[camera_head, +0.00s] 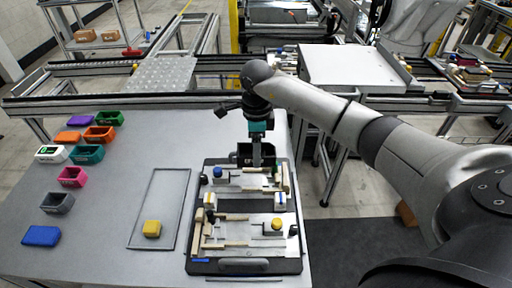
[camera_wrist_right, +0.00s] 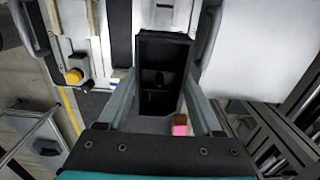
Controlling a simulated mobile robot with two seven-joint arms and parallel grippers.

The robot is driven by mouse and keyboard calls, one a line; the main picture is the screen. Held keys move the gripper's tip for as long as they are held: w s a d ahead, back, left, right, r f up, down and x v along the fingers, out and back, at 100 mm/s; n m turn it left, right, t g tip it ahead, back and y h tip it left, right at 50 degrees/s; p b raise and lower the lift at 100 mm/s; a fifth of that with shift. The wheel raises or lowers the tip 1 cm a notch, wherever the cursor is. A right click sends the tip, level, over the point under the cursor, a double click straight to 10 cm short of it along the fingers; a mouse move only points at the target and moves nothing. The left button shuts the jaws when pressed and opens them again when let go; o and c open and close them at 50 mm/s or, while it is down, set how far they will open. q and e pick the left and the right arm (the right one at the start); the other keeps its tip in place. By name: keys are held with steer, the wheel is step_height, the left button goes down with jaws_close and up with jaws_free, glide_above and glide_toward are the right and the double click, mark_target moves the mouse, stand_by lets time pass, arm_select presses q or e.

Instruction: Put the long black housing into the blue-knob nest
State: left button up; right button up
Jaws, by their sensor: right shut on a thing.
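The long black housing (camera_head: 244,150) is between the fingers of my right gripper (camera_head: 257,158), at the far edge of the pallet. In the right wrist view the housing (camera_wrist_right: 162,65) is an open black box with a finger on each side. My right gripper is shut on it. The blue knob (camera_head: 217,171) is at the left of the pallet's far nest (camera_head: 235,184), just nearer and left of the housing. I cannot tell whether the housing touches the pallet. My left gripper is not in view.
The near nest has a yellow knob (camera_head: 276,224). Pale blocks line the pallet (camera_head: 198,267). Several coloured bins, including a pink bin (camera_head: 72,177), stand farther left. A white table (camera_head: 350,66) stands behind.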

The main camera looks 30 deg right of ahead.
steer(key=shift+f, duration=0.55)
step_height(320, 180, down, 5)
steer(key=b, duration=0.4)
steer(key=shift+b, duration=0.3)
steer(key=shift+f, duration=0.4)
steer(key=shift+f+b, duration=0.1)
steer(key=shift+b, duration=0.25)
steer(key=shift+f+b, duration=0.7)
steer(key=shift+f, duration=0.2)
steer(key=o, duration=1.5)
steer(key=shift+o, duration=0.2)
steer(key=shift+r, duration=0.15)
step_height(320, 180, up, 15)
steer(key=shift+r+p, duration=0.1)
steer(key=shift+p, duration=0.45)
